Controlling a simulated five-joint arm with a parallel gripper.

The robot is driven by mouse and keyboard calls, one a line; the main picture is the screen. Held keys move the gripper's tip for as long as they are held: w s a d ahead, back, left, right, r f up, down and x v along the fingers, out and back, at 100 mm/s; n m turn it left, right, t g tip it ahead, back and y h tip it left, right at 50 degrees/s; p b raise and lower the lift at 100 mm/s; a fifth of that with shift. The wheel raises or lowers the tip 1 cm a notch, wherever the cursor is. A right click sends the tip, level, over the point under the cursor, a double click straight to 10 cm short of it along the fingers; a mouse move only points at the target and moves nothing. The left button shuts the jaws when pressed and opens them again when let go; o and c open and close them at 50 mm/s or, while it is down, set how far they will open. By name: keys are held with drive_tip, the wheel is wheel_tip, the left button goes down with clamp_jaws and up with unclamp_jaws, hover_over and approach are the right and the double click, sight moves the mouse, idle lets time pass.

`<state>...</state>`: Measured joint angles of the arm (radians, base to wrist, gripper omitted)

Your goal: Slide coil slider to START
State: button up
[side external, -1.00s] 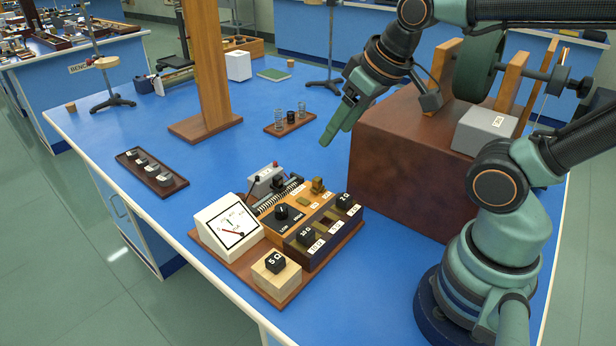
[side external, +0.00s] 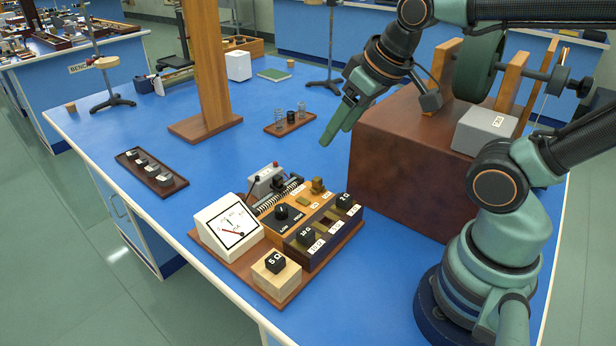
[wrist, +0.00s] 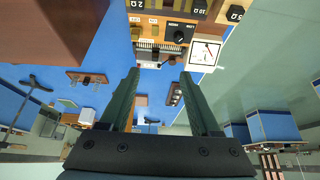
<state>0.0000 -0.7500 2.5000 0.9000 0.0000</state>
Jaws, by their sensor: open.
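The coil (side external: 278,199) is a dark ribbed winding along the back of the wooden instrument board (side external: 195,238). A small dark block on it (side external: 279,183) looks like the slider, but it is too small to be sure. In the wrist view the coil (wrist: 158,46) shows upside down near the top, beyond my fingertips. I cannot read a START label. My gripper (side external: 328,138) is open and empty, held above the bench behind and right of the board. In the wrist view its two fingers (wrist: 161,73) stand wide apart, touching nothing.
A white meter (side external: 229,227), a black knob (side external: 281,213) and resistor blocks (side external: 306,237) crowd the board. A brown plinth (side external: 405,165) stands to the right. A wooden post (side external: 206,70) rises behind left. Blue bench top (side external: 235,160) is clear between post and board.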

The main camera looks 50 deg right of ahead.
drive_tip(key=shift+c, duration=0.7)
drive_tip(key=g, duration=0.6)
hover_over(277, 177)
wheel_tip(277, 177, down, 6)
wheel_tip(277, 177, down, 12)
drive_tip(key=shift+r, duration=0.2)
clamp_jaws()
drive_tip(key=shift+r, duration=0.1)
idle(0.6)
